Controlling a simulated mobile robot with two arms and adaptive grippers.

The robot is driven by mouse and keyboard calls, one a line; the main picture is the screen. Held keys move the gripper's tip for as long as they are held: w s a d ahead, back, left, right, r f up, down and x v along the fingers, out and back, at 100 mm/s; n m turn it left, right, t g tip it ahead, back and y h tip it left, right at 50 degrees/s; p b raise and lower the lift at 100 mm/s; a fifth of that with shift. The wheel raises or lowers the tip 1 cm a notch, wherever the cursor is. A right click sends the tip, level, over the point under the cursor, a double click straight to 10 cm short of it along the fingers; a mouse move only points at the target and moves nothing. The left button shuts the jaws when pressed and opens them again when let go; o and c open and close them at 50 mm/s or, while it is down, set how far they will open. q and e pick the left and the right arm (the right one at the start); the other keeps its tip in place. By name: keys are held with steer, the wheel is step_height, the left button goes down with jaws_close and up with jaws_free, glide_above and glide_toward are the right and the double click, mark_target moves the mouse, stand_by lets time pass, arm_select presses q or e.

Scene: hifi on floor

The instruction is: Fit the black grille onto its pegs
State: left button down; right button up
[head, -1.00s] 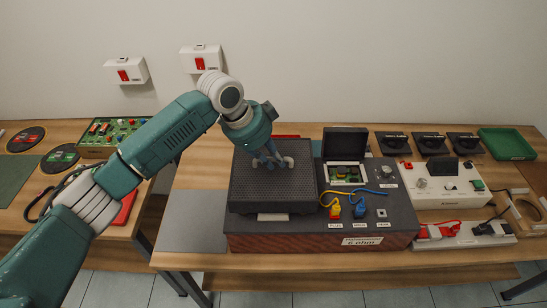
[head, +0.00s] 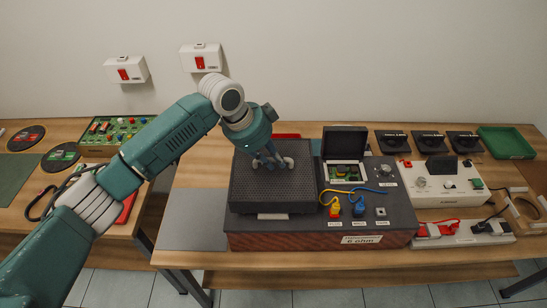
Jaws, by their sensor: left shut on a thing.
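The black grille (head: 258,192) is a dark perforated square panel at the left part of the hi-fi unit (head: 318,232). It covers that end of the unit's top, and its near edge and a pale label show below it. My left gripper (head: 270,163) points down at the grille's far half and is shut on it. The pegs are hidden under the grille, so I cannot tell whether they are seated in it. My right gripper is not in view.
Right of the grille, the unit has an open-lidded compartment (head: 346,175), a yellow plug (head: 335,208), a blue plug (head: 359,209) and loose wires. A white device (head: 443,184) and a power strip (head: 466,233) stand further right. A grey mat (head: 192,220) lies bare at left.

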mark_target(274, 171)
arm_select(q)
steer(key=shift+f, duration=0.65)
steer(key=shift+f+b, duration=1)
steer(key=shift+f, duration=0.85)
